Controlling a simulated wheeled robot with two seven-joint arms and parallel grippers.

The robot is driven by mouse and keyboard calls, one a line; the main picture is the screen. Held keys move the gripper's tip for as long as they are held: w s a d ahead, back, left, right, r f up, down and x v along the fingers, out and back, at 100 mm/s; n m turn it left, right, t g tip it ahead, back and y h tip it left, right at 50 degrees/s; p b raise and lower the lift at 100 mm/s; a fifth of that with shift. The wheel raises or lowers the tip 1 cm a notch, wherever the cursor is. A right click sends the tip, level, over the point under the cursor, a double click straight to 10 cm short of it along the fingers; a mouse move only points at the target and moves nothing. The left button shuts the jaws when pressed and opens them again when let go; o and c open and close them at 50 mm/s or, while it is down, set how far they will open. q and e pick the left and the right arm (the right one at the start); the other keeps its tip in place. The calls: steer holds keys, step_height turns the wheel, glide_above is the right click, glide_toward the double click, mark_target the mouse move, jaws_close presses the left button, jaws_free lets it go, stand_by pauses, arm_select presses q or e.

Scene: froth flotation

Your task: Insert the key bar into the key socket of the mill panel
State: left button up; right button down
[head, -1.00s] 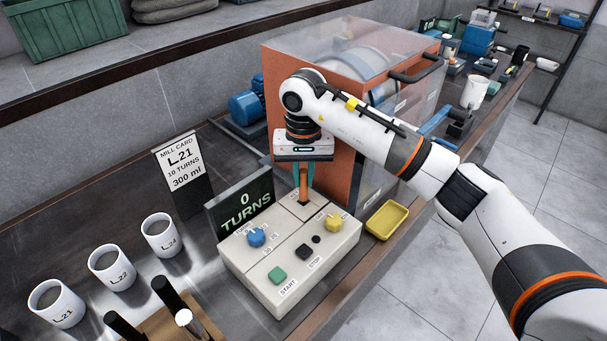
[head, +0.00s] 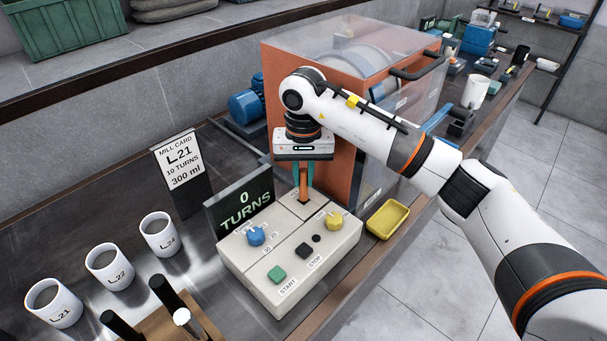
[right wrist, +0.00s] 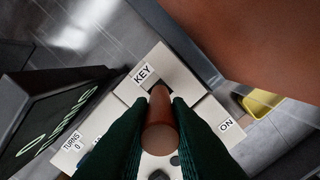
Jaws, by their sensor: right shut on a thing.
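The mill panel (head: 283,262) is a pale box with a blue knob, a yellow knob, a green START button and a black STOP button. My right gripper (head: 303,180) points down over its rear part, with green fingers shut on the copper-brown key bar (head: 304,188). The bar is about upright. The right wrist view shows the bar (right wrist: 160,120) between both fingers, its far end at the dark key socket beside the KEY label (right wrist: 142,75). The bar and fingers largely hide the socket, so I cannot tell how deep the end sits. My left gripper is not in view.
The orange mill housing (head: 330,85) stands right behind the panel. A display reading 0 TURNS (head: 240,207) and a mill card (head: 182,170) stand at left. A yellow tray (head: 387,218) sits at right. White cups (head: 109,267) and dark-handled tools (head: 170,297) occupy the front left.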

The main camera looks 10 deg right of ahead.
mark_target(304, 199)
steer(key=shift+f+b, duration=1.25)
steer(key=shift+b, duration=0.4)
stand_by(1.8)
steer(key=shift+f+b, duration=0.75)
steer(key=shift+f, duration=0.1)
stand_by(0.5)
steer(key=shift+f+b, duration=0.1)
steer(key=shift+b, duration=0.2)
stand_by(0.5)
stand_by(0.3)
steer(key=c, duration=1.3)
jaws_free()
